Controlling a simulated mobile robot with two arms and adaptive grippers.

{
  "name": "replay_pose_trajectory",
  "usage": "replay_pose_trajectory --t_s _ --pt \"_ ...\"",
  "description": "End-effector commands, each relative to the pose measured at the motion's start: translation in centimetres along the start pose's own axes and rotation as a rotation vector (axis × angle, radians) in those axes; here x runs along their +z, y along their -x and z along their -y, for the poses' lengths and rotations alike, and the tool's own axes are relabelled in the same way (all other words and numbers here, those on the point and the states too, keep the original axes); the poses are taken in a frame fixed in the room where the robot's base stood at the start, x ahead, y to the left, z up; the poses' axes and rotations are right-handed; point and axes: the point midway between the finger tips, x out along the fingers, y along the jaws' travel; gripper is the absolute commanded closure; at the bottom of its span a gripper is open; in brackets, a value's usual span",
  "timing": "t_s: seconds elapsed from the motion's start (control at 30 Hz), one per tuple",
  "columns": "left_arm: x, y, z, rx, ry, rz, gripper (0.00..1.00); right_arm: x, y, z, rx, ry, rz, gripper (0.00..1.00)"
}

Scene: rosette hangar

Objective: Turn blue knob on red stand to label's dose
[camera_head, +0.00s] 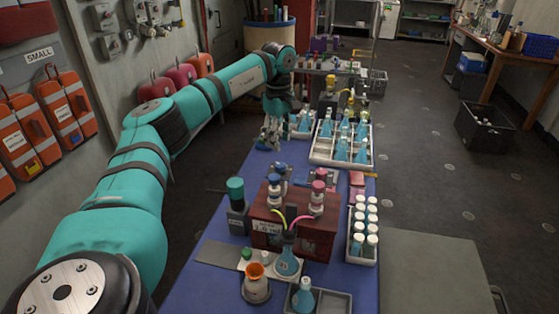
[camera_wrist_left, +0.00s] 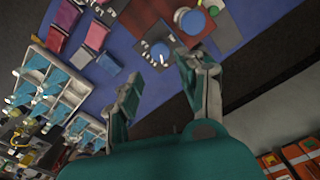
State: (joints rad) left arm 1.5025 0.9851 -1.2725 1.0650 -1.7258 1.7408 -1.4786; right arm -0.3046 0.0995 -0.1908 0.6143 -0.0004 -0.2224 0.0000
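The red stand (camera_head: 320,238) stands on the blue-topped table and bears two bottle-like units. The left one has a blue knob (camera_head: 273,180) on top, the right one a pink knob. A pale label (camera_head: 267,227) on the stand's front seems to read about 1.0 mL, but is small. My left gripper (camera_head: 270,137) is above the table's left edge, behind the stand and apart from it. In the left wrist view my left gripper (camera_wrist_left: 158,82) is open and empty. Beyond its fingers is a blue round part (camera_wrist_left: 160,50) beside white marks on a dark plate. My right gripper is not in view.
A white tray of blue flasks (camera_head: 315,158) stands behind the stand, and a rack of white-capped vials (camera_head: 350,243) on its right. A teal-capped bottle (camera_head: 237,205) is on its left. Flasks and an orange-topped vessel (camera_head: 256,284) stand in front.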

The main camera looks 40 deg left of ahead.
Motion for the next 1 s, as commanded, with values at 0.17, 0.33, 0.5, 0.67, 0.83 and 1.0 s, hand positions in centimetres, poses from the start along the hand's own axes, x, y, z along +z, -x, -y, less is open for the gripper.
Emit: replay_pose_trajectory --t_s 0.17,0.33,0.5,0.67,0.83,1.0 --pt "0.1 -3.8 0.1 -0.004 0.0 0.001 0.6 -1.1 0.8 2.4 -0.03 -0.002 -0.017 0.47" --pt "0.1 -6.7 0.0 -0.003 -0.001 0.001 0.6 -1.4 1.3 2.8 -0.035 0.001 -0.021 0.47" --pt "0.1 -8.3 0.0 -0.001 0.0 0.001 0.6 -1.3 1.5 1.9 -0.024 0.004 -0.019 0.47" --pt "0.0 -8.8 0.0 0.0 0.0 0.001 0.6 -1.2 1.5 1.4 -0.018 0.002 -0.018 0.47" --pt "0.1 -8.8 0.0 0.001 -0.001 0.001 0.6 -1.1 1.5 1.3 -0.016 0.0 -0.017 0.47" --pt "0.1 -8.7 0.0 0.001 -0.001 0.001 0.8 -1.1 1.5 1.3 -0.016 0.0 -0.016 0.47"
